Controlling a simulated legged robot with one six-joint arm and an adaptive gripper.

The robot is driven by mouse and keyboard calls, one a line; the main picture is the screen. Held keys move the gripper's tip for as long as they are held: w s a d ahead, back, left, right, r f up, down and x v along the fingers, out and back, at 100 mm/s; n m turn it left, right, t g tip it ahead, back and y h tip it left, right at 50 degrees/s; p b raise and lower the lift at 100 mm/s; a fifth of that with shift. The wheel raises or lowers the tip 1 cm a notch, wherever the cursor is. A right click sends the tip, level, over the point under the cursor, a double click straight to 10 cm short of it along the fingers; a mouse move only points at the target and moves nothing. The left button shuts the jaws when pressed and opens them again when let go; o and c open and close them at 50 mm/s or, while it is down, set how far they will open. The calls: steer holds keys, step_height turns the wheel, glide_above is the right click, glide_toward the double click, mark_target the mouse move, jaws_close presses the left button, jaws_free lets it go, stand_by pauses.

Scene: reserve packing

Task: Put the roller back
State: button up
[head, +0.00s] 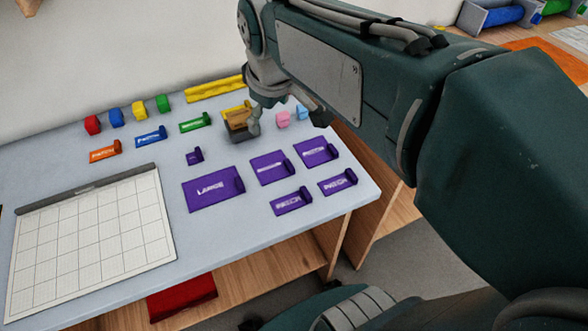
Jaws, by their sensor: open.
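A small brown block with a dark grey base (238,121) is on the table's far right part, just under and left of my gripper. It may be the roller, but I cannot tell for sure at this size. My gripper (275,112) points down over that part of the table, its jaws open. It partly hides the block and a yellow labelled holder (236,110) behind it. I cannot tell whether the jaws touch the block.
The grey table (110,180) holds red, blue, yellow and green blocks, labelled holders, purple plates such as the large one (213,193), and a gridded board (90,240). Pink and light blue pieces (283,119) sit close by my gripper. Blue rolls (503,16) lie in grey trays far right.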

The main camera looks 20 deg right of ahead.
steer(key=s+f+m+t, duration=0.1)
steer(key=s+f+m, duration=0.4)
steer(key=s, duration=0.6)
steer(key=shift+s+f+m+t, duration=0.15)
steer(key=shift+s+m+t, duration=0.25)
steer(key=shift+m, duration=0.1)
